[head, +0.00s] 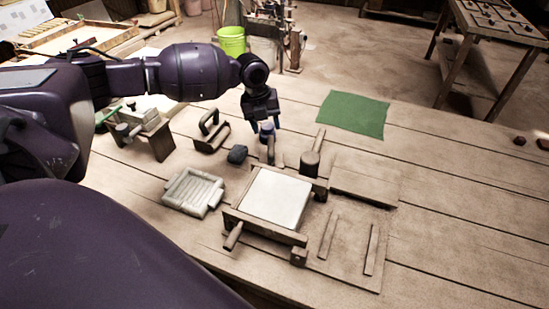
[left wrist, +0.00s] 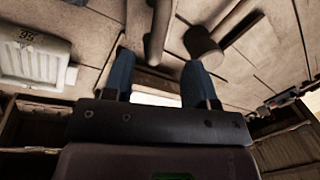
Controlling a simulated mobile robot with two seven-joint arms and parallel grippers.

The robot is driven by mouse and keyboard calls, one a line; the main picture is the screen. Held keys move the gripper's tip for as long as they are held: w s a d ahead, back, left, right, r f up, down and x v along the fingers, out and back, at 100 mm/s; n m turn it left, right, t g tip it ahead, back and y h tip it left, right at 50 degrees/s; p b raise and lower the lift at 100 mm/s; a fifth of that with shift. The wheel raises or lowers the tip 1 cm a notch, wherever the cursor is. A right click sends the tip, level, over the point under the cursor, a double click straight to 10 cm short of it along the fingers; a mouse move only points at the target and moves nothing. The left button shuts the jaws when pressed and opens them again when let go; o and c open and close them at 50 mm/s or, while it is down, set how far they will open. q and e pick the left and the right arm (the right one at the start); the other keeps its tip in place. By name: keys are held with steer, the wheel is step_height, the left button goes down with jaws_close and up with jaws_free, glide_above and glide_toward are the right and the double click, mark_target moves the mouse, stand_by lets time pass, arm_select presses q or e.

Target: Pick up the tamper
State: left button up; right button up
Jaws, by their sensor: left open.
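A short brown cylinder with a rod beside it, which looks like the tamper (head: 310,163), stands at the back right corner of the press. It also shows in the left wrist view (left wrist: 201,44), just right of the finger line. My left gripper (head: 265,126) is open, left of and behind that cylinder and apart from it. In the left wrist view, a slim brown post (left wrist: 156,38) shows between the two blue fingers (left wrist: 153,80). I cannot tell whether this post belongs to the tamper. My right gripper is out of view.
The press frame (head: 265,231) holds a pale slab (head: 274,197). A ribbed tray (head: 188,190), a dark block (head: 237,154) and a handled tool (head: 211,135) lie to its left. A green cloth (head: 353,114) lies behind. The table's right side is mostly clear.

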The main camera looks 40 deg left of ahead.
mark_target(270, 143)
arm_select(q)
steer(key=f, duration=0.4)
steer(key=shift+w+d+f+b, duration=0.2)
steer(key=shift+d+f+b, duration=0.05)
steer(key=shift+d+b, duration=0.1)
steer(key=f, duration=0.2)
steer(key=d+f, duration=0.1)
steer(key=f, duration=0.1)
steer(key=shift+s+f, duration=0.1)
steer(key=shift+s, duration=0.05)
steer(key=shift+d+f, duration=0.1)
steer(key=shift+f, duration=0.35)
steer(key=shift+r, duration=0.1)
jaws_close()
